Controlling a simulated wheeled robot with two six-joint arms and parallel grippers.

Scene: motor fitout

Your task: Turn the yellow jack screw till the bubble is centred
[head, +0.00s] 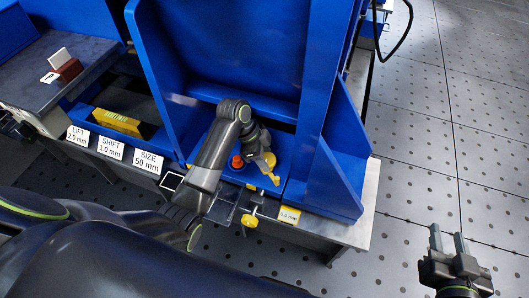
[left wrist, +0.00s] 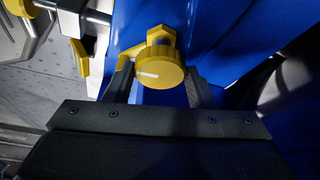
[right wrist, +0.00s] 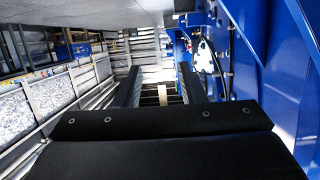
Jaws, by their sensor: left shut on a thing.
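The yellow jack screw (left wrist: 160,70) has a round ribbed head with a white index line, seen close up in the left wrist view. My left gripper (left wrist: 158,92) has its fingers on both sides of this head and is shut on it. In the head view my left gripper (head: 266,166) is low inside the blue frame, and yellow parts show beside it. I cannot make out a bubble in any view. My right gripper (head: 449,243) is open and empty, out over the floor at the lower right.
A second yellow knob (head: 250,221) sticks out at the bench's front edge. An orange-red round part (head: 237,162) is left of my left gripper. Tall blue walls (head: 232,50) surround the work spot. A yellow block (head: 118,121) lies in a tray behind the white labels (head: 149,161).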

